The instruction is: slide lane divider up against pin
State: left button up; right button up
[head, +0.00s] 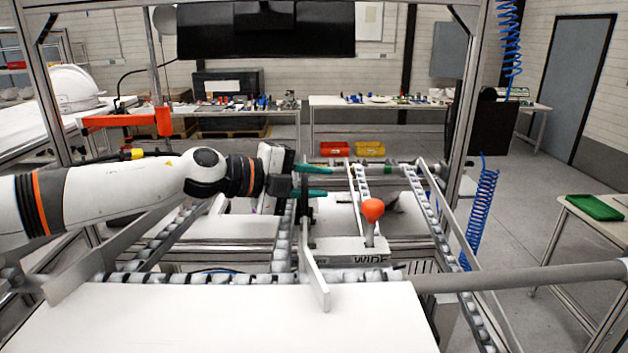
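The lane divider (315,275) looks like a thin pale upright plate running front to back over the roller track, its near end above the white table. A dark upright post (306,212) stands at its far part. My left gripper (312,181) reaches in from the left, its two teal fingers apart, one farther and one nearer, with the post at the gap between them. I cannot tell whether they touch it. An orange ball knob (372,209) on a short stem stands right of the divider, on a pale block (345,248) marked WIDE. I cannot tell whether this is the pin. My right gripper is not in view.
Roller tracks (284,240) run on both sides of the block. A bare white table (220,318) fills the near front. A grey tube (520,278) crosses at right. Metal frame posts and coiled blue hoses (480,215) stand at the right.

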pick_arm(q)
grip_shut()
jog(key=d, duration=0.9)
jog(key=shift+d, duration=0.25)
jog(key=shift+o, duration=0.5)
grip_release()
jog(key=shift+s, duration=0.1)
